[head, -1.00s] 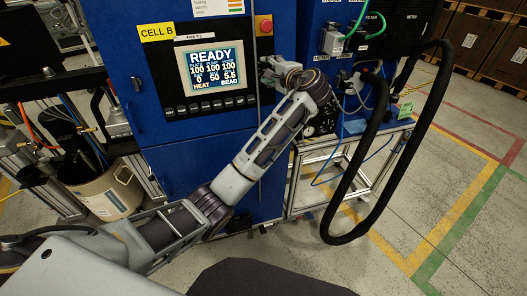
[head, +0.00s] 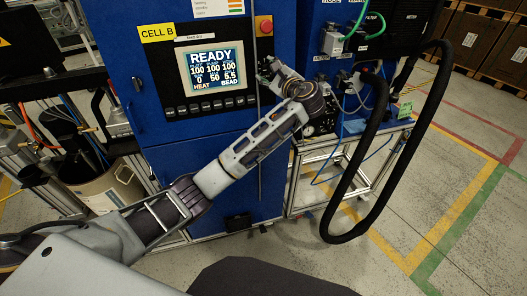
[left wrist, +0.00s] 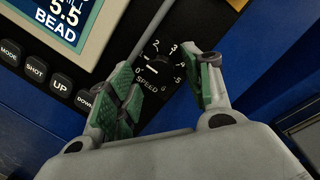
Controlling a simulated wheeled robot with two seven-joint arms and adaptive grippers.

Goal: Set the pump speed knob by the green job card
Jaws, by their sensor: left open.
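The black speed knob (left wrist: 158,66) shows in the left wrist view on the cabinet's dark panel, inside a dial with printed numbers. A short white mark shows on it toward the low-number side; its exact setting is hard to read. My left gripper (left wrist: 168,72) is open, its green-padded fingers apart on either side of the dial in the picture. I cannot tell whether they touch the knob. In the head view the left gripper (head: 266,72) is at the panel's right edge and hides the knob. The small green job card (head: 405,110) stands on the cart at right; its writing is unreadable. My right gripper is not visible.
The screen (head: 216,68) reads READY, with a button row (head: 210,106) below. A red stop button (head: 264,26) sits above the gripper. A thick black hose (head: 345,215) loops in front of the cart (head: 300,185) at right. A bin (head: 105,190) stands at left.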

